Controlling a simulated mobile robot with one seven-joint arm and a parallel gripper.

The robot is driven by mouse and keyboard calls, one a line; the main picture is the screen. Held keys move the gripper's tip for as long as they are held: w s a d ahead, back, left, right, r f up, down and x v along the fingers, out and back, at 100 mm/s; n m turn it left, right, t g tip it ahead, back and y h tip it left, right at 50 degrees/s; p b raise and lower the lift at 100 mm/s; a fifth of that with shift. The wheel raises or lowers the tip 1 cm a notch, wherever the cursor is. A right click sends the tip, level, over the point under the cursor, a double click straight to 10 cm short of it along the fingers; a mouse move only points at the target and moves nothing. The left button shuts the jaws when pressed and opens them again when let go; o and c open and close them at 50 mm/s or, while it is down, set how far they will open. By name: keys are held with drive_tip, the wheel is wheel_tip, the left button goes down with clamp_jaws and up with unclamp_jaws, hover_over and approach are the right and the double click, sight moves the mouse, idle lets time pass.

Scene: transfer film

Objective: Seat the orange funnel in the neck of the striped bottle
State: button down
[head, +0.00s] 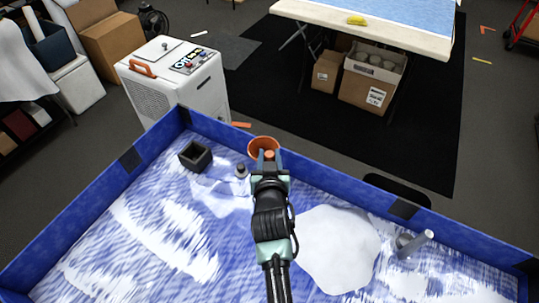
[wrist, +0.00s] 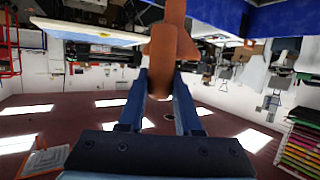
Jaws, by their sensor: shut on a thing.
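My gripper (head: 268,163) is shut on the orange funnel (head: 262,143) and holds it near the far wall of the blue tray. In the head view the funnel's round mouth faces up towards the camera. In the wrist view the funnel (wrist: 163,60) stands between the two blue fingers (wrist: 160,90), and the view looks upside down. I cannot clearly make out a striped bottle. A small grey thing with a dark neck (head: 241,171) stands just left of my gripper; I cannot tell if it has stripes. My gripper and arm hide what lies beneath them.
The blue-walled tray (head: 85,205) has a blue and white streaked floor. A dark open box (head: 195,156) stands at its far left. A white patch (head: 338,250) lies right of my arm, and a grey cylindrical thing (head: 413,243) lies farther right.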

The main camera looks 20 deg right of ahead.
drive_tip(key=shift+f+b, duration=1.85)
drive_tip(key=shift+f, duration=0.3)
drive_tip(key=c, duration=0.5)
unclamp_jaws()
drive_tip(key=shift+f, duration=0.1)
drive_tip(key=shift+b+v, duration=0.6)
drive_tip(key=shift+v, duration=5.95)
